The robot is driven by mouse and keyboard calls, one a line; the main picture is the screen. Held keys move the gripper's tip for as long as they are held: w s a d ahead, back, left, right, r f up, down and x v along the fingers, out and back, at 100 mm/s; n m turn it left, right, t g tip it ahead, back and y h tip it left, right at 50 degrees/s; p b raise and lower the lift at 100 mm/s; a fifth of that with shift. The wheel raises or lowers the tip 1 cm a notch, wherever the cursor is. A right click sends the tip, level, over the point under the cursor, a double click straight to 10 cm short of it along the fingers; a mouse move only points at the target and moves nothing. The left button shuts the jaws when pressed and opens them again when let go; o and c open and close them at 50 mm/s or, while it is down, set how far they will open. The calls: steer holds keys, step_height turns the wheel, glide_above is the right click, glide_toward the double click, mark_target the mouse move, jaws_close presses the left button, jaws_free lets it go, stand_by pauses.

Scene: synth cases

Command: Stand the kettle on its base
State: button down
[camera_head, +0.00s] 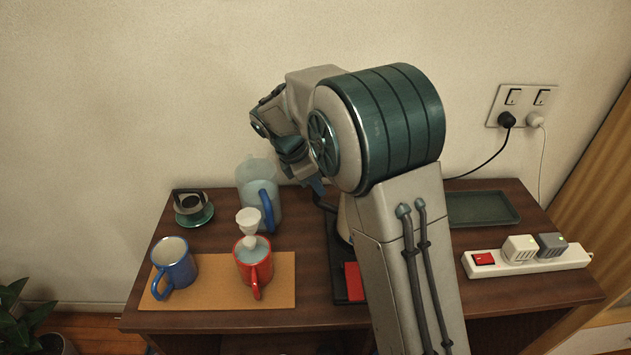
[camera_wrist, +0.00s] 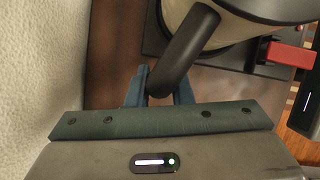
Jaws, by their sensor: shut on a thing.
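The kettle (camera_head: 345,220) is cream with a black handle (camera_head: 323,201), and my arm hides most of it in the head view. In the wrist view its cream body (camera_wrist: 237,32) is at the top and its handle (camera_wrist: 183,56) slants down between my fingers. My gripper (camera_wrist: 160,88) is shut on the handle; its blue fingertips also show in the head view (camera_head: 317,186). A flat black slab (camera_head: 338,278), probably the base, lies around and under the kettle, with a red piece (camera_head: 354,282) near its front. I cannot tell whether the kettle touches the slab.
Left on the table (camera_head: 215,318) are a clear jug (camera_head: 258,188), a black-and-green item (camera_head: 194,210), and a blue mug (camera_head: 175,265) and red mug (camera_head: 254,265) on a tan mat (camera_head: 208,291). Right are a green tray (camera_head: 482,208) and a power strip (camera_head: 510,266). The wall is close behind.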

steer(key=shift+f, duration=0.45)
stand_by(0.6)
steer(key=c, duration=1.2)
jaws_free()
steer(key=shift+f, duration=0.1)
steer(key=v, duration=1.3)
steer(key=s+d+m+y, duration=0.3)
steer(key=s+d+m, duration=0.8)
steer(key=s+d, duration=0.1)
steer(key=s+d+f+m+y, duration=0.1)
steer(key=s+d+f+m, duration=0.1)
steer(key=s+m, duration=0.3)
steer(key=s+d+f+m+t, duration=0.1)
steer(key=s+d+f+m, duration=0.2)
steer(key=s+m, duration=0.2)
steer(key=shift+s+f+t+y, duration=0.15)
steer(key=shift+s+t+y, duration=0.2)
steer(key=shift+s, duration=0.75)
